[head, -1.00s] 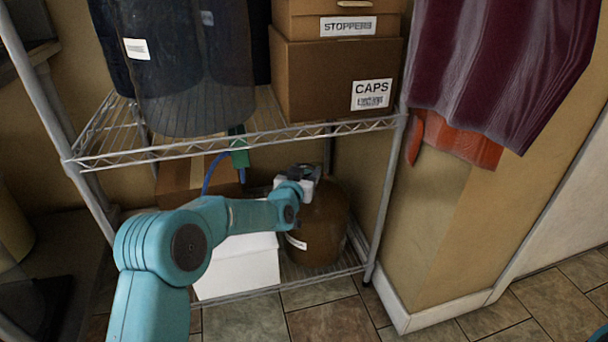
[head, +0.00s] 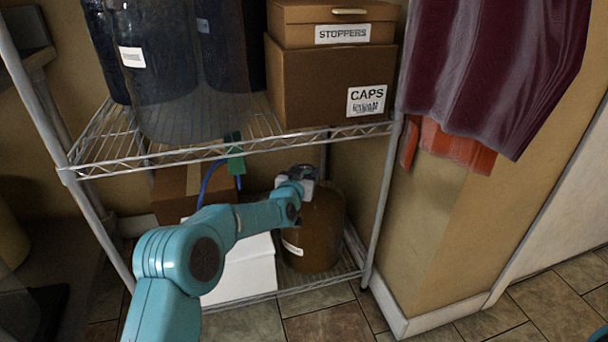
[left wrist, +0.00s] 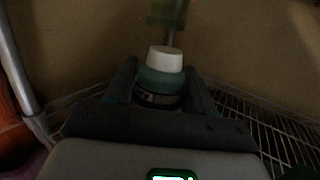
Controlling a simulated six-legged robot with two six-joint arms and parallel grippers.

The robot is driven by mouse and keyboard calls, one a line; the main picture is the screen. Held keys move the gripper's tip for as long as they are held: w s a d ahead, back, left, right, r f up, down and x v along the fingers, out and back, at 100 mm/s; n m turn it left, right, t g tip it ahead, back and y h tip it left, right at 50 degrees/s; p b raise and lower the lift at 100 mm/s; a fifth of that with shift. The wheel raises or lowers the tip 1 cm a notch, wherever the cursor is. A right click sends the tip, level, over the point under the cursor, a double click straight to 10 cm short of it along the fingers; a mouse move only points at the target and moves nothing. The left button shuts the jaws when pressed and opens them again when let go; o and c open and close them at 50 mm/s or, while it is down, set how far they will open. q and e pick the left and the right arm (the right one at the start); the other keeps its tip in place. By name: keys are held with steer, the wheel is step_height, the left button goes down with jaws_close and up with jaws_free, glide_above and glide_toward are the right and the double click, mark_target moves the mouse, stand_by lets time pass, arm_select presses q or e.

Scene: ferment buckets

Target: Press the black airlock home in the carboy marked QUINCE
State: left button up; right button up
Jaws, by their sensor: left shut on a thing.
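A brown carboy (head: 318,232) stands on the low wire shelf. Its white label (head: 292,247) is too small to read. My left gripper (head: 303,178) is at the top of the carboy and hides its mouth. In the left wrist view, my left gripper (left wrist: 160,92) is shut on a white-topped piece (left wrist: 165,59) with a teal body and a dark band. I cannot tell whether this is the black airlock, or how deep it sits. My right gripper is not in view.
A white box (head: 245,270) and a cardboard box (head: 180,190) stand left of the carboy. The upper shelf's edge (head: 250,150) runs above my arm. A green piece (head: 236,155) with a blue tube hangs there. A shelf post (head: 383,195) stands right of the carboy.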

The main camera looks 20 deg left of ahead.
mark_target(312, 169)
arm_select(q)
steer(key=shift+w+d+f+p, duration=0.1)
steer(key=shift+w+f+p, duration=0.1)
steer(key=shift+w, duration=1.45)
steer(key=shift+w+f+p, duration=0.1)
steer(key=shift+w+p, duration=0.05)
steer(key=shift+w, duration=1.45)
steer(key=shift+w, duration=0.3)
steer(key=shift+f, duration=0.3)
steer(key=shift+f+b, duration=0.35)
steer(key=shift+b, duration=0.1)
steer(key=shift+f, duration=0.8)
stand_by(2.0)
steer(key=shift+r, duration=0.1)
stand_by(0.5)
steer(key=o, duration=1.1)
steer(key=shift+r, duration=0.2)
